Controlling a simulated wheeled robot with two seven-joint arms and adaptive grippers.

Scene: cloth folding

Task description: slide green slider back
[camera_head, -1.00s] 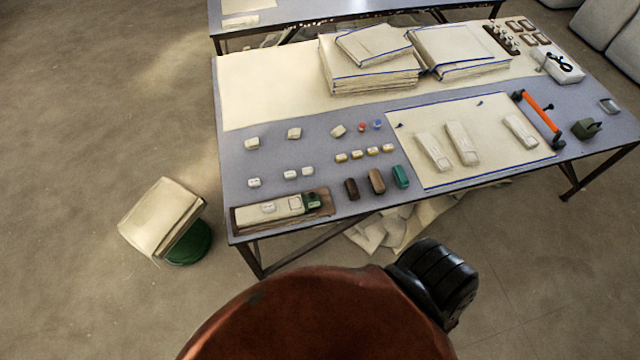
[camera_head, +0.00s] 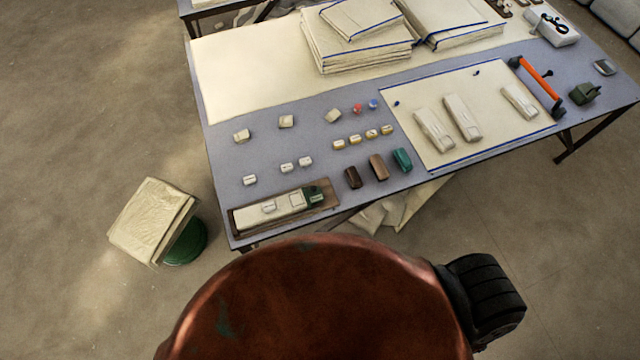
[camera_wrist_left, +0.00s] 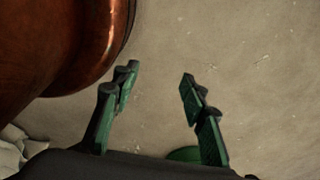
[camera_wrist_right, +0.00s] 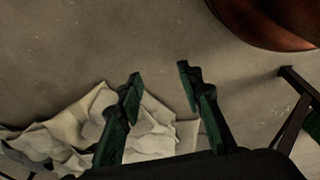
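A green slider (camera_head: 316,198) sits at the right end of a low wooden tray (camera_head: 330,184) with a cream strip (camera_head: 285,206), at the table's front left corner. A separate teal-green block (camera_head: 402,160) stands farther right beside two brown blocks. My left gripper (camera_wrist_left: 160,82) is open and empty above the floor. My right gripper (camera_wrist_right: 158,80) is open and empty, with floor and crumpled cloth behind it. Neither gripper shows in the head view, and neither is near the slider.
The grey table (camera_head: 225,165) holds small white blocks, a cloth stack (camera_head: 355,55), a cream mat (camera_head: 490,125) and an orange-handled tool (camera_head: 537,84). A green stool with folded cloth (camera_head: 150,222) stands left of the table. Crumpled cloth (camera_head: 400,210) lies under the table.

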